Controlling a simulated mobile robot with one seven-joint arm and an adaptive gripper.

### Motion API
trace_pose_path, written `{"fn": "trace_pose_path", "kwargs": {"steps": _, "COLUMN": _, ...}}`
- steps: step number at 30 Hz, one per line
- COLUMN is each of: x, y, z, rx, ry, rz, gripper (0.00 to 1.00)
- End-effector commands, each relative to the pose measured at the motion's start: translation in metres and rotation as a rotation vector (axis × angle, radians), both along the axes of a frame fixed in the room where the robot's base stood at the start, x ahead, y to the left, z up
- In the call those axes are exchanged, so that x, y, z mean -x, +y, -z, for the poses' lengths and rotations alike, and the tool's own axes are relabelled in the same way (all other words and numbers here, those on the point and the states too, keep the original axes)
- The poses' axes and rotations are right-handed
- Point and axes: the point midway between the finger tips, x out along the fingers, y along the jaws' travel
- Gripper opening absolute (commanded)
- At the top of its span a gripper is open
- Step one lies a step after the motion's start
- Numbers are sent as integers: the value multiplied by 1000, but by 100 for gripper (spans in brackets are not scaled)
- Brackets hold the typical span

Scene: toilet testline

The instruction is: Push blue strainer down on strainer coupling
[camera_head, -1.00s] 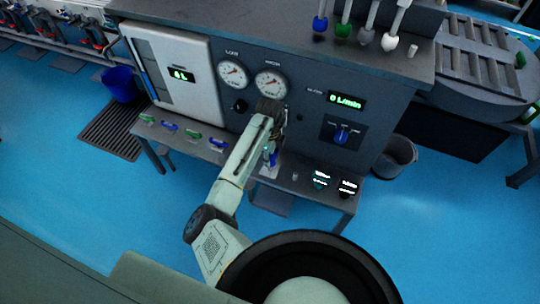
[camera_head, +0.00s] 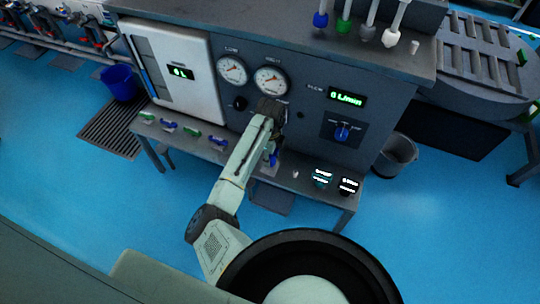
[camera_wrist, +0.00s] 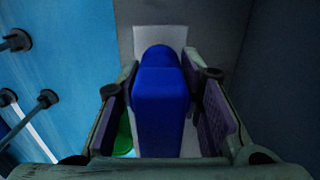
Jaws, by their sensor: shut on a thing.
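The blue strainer (camera_wrist: 160,105) fills the middle of the wrist view as a rounded blue block between my two finger pads. My gripper (camera_wrist: 163,110) is shut on it. In the head view a small part of the blue strainer (camera_head: 273,158) shows below the end of my arm, at the bench in front of the panel. A green piece (camera_wrist: 124,135) shows low beside the left finger, and a pale plate (camera_wrist: 160,38) lies behind the strainer. The strainer coupling is hidden, so I cannot tell whether the strainer touches it.
The test panel with two round gauges (camera_head: 270,80) stands close behind my arm. Green and blue handles (camera_head: 191,132) line the bench at left. A blue bucket (camera_head: 121,83) and a grey bin (camera_head: 396,156) stand on the floor.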

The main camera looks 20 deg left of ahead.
Motion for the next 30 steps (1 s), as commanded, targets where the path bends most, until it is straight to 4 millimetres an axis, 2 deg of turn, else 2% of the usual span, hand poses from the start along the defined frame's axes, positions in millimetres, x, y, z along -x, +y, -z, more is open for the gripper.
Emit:
{"fn": "trace_pose_path", "kwargs": {"steps": 29, "x": 0, "y": 0, "z": 20, "rx": 0, "ry": -1, "rz": 0, "gripper": 2}}
{"fn": "trace_pose_path", "kwargs": {"steps": 30, "x": 0, "y": 0, "z": 19, "rx": -1, "ry": -1, "rz": 0, "gripper": 36}}
